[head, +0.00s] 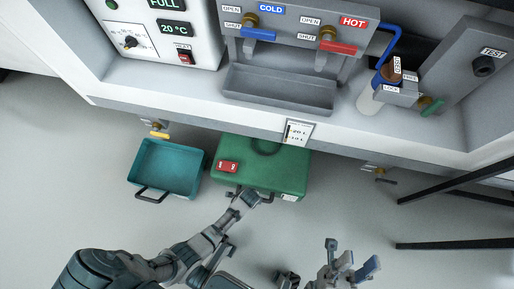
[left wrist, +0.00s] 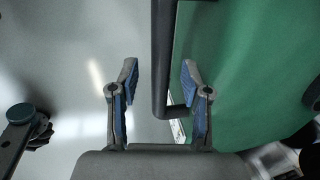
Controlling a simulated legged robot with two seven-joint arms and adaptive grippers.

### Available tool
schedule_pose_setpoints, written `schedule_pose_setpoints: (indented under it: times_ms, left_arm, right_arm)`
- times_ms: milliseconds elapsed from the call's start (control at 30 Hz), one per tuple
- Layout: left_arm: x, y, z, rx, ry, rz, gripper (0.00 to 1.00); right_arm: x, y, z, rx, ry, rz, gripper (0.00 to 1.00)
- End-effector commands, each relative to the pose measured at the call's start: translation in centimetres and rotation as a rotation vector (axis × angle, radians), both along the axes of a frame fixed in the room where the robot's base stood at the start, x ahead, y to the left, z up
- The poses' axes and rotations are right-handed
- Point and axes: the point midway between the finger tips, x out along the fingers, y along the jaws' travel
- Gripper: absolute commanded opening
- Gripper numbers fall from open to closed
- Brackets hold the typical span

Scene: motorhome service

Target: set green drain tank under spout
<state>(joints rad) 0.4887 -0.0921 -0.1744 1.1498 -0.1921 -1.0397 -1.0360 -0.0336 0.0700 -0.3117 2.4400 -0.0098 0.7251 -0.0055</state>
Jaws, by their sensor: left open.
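The green drain tank (head: 290,175) sits on the floor below the front edge of the white counter, with a red label on top and a dark handle on its near side. In the left wrist view the green side of the tank (left wrist: 245,70) fills the right, and its black handle (left wrist: 163,60) stands between the fingers. My left gripper (head: 246,198) is at that handle; the left wrist view shows it open (left wrist: 160,92), with a finger on each side of the bar. A spout with a yellow lever (head: 159,135) is above the teal tray. My right gripper (head: 351,262) is open and empty over the floor.
An open teal tray (head: 165,165) with a dark handle stands left of the tank. Another small spout (head: 380,174) is under the counter at right. Black bars (head: 450,244) are at far right. The floor (head: 70,190) at left is clear.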

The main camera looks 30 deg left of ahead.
Motion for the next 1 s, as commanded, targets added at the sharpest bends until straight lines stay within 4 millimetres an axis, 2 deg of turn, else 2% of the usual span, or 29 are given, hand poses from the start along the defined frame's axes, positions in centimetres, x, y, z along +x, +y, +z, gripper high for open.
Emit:
schedule_pose_setpoints:
  times_ms: [33,100,433,600,633,1000]
  left_arm:
    - [-0.2,0.02,-0.91,-0.001,0.006,0.0,0.47]
    - [0.0,0.01,-1.13,0.0,0.003,0.0,0.47]
    - [0.34,-0.07,-0.96,0.003,-0.003,0.0,0.47]
    - [0.31,-0.01,-1.01,0.003,-0.002,0.0,0.05]
    - [0.3,0.0,-1.02,0.003,-0.002,0.0,0.0]
    - [0.22,0.5,-1.01,0.006,-0.001,0.001,0.0]
  right_arm:
    - [0.28,0.05,-0.38,-0.001,-0.001,0.0,0.4]
    - [0.43,0.02,-0.29,0.0,-0.008,0.001,0.4]
    - [0.71,-0.15,-0.12,0.001,-0.012,0.0,0.4]
    - [0.8,-0.1,-0.19,0.0,-0.012,0.001,0.4]
    - [0.8,-0.1,-0.19,0.0,-0.012,0.001,0.4]
    - [0.7,-0.09,0.14,0.002,-0.016,0.001,0.4]
